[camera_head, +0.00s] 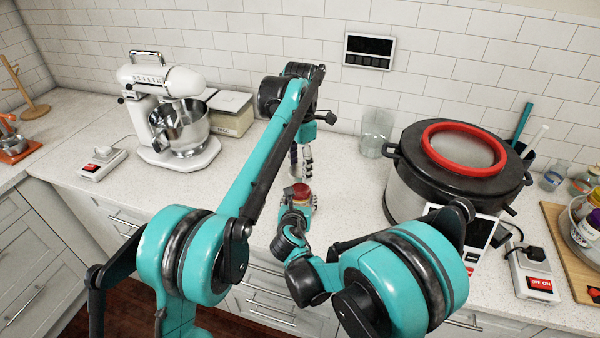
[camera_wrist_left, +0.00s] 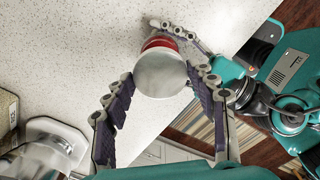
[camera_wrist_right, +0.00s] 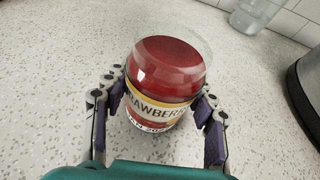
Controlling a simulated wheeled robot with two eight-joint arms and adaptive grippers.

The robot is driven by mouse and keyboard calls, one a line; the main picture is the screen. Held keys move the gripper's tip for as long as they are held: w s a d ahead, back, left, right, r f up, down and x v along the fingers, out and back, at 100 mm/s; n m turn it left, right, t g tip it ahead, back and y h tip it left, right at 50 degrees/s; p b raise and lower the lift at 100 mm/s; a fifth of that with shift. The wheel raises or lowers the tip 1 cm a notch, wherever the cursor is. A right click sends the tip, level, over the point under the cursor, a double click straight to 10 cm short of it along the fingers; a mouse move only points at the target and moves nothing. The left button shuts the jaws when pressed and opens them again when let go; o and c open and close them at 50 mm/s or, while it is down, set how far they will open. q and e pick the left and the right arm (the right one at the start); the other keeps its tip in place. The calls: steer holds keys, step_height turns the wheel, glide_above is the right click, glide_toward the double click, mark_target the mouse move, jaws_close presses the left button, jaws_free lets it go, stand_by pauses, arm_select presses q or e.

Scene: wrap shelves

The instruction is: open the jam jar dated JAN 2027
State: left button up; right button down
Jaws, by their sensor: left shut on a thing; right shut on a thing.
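The strawberry jam jar (camera_wrist_right: 160,95) stands on the counter with red jam inside. Its label shows JAN and a partly hidden year. Its top looks lidless in the right wrist view, with clear glass around the jam. My right gripper (camera_head: 303,200) is shut on the jar, fingers on both sides. The jar's red top shows in the head view (camera_head: 299,189). My left gripper (camera_head: 301,160) points down above the jar. In the left wrist view it is shut on a pale round lid (camera_wrist_left: 160,75), which covers part of the jar behind it.
A stand mixer (camera_head: 170,110) and a bin (camera_head: 232,113) stand to the left. An empty glass jar (camera_head: 375,132) and a large pot (camera_head: 415,190) with a red ring (camera_head: 465,148) stand to the right. The counter just left of the jam jar is clear.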

steer(key=shift+c, duration=2.3)
jaws_free()
steer(key=shift+s, duration=0.1)
